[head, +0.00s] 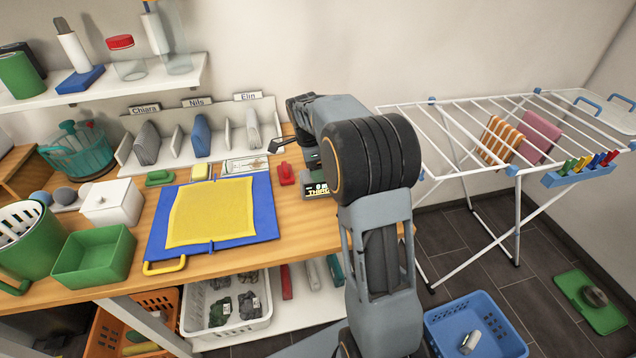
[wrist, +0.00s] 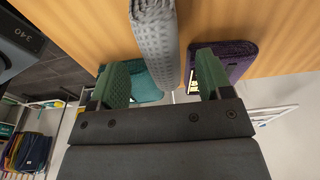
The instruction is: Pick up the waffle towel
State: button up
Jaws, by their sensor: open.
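My gripper (wrist: 161,78) is open in the wrist view, with a green pad on each finger. A grey towel (wrist: 154,40) with a waffle texture lies folded or rolled on the wooden surface. Its near end shows between the two fingers, apart from both pads; how deep it sits between them is unclear. A purple textured towel (wrist: 232,57) lies just right of it, partly behind the right finger. A teal cloth (wrist: 146,82) shows behind the left finger. In the head view my arm hides these towels and most of my gripper.
A dark device reading 340 (wrist: 20,42) stands at the wrist view's left. In the head view, a sorter with name labels (head: 170,160) backs the worktop. A blue board with a yellow cloth (head: 210,212) lies left; a drying rack (head: 450,110) stands right.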

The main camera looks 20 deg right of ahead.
jog(key=shift+d+f, duration=0.2)
jog(key=shift+f, duration=0.85)
jog(key=shift+d+f, duration=0.2)
jog(key=shift+f, duration=0.85)
jog(key=shift+f, duration=0.25)
jog(key=c, duration=1.1)
jog(key=shift+r, duration=0.15)
jog(key=shift+r, duration=0.6)
jog(key=r, duration=0.3)
jog(key=shift+s+a, duration=0.2)
jog(key=shift+s, duration=0.05)
jog(key=s+a+r, duration=0.2)
jog(key=s+r, duration=0.1)
jog(key=s, duration=0.1)
jog(key=s+a+r+b, duration=0.1)
jog(key=s+a+r, duration=0.1)
jog(key=s+r, duration=0.1)
jog(key=s+a+r+b, duration=0.1)
jog(key=s+a+r, duration=0.1)
jog(key=s, duration=0.3)
jog(key=shift+a+r, duration=0.15)
jog(key=shift+r, duration=0.35)
